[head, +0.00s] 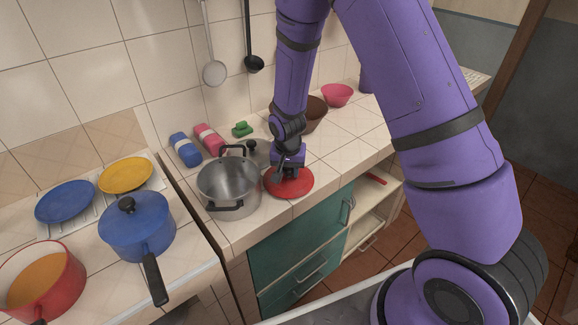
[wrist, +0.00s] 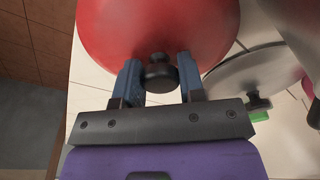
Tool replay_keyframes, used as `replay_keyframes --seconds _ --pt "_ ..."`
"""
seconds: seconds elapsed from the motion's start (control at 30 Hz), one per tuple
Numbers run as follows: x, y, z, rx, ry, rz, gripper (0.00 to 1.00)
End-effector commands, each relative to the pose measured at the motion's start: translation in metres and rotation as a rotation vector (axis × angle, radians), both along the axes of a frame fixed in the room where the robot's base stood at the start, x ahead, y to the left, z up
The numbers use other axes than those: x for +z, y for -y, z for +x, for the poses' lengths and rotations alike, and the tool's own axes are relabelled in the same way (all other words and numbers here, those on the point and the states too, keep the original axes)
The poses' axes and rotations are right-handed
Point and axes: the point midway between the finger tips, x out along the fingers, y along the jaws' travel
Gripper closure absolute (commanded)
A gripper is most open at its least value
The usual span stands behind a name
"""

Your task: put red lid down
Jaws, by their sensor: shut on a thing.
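The red lid (head: 297,186) is at the counter's front edge, just right of the steel pot, in the head view. In the wrist view the red lid (wrist: 150,30) fills the top, with its black knob (wrist: 160,76) between my fingers. My gripper (head: 288,172) points down over the lid and is shut on its knob; it also shows in the wrist view (wrist: 161,82). The lid looks level and on or very close to the counter; I cannot tell if it touches. My gripper hides part of the lid's middle.
A steel pot (head: 229,185) with black handles stands close left of the lid. A brown bowl (head: 314,115) and a pink bowl (head: 337,95) stand further back. The counter's front edge is close; tiles right of the lid are clear.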

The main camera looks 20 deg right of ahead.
Motion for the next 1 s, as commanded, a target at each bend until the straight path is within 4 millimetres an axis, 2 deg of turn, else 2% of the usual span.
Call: replay_keyframes --seconds 0.33,0.37,0.47,0.8,1.0 --pt "-0.003 0.000 0.000 0.000 0.001 0.000 0.88" --pt "-0.003 0.000 0.000 0.000 0.001 0.000 0.61" --pt "-0.003 0.000 0.000 0.000 0.001 0.000 0.38" --pt "0.000 0.000 0.000 -0.001 0.002 0.000 0.38" --pt "0.021 -0.002 -0.002 0.000 0.005 0.001 0.38"
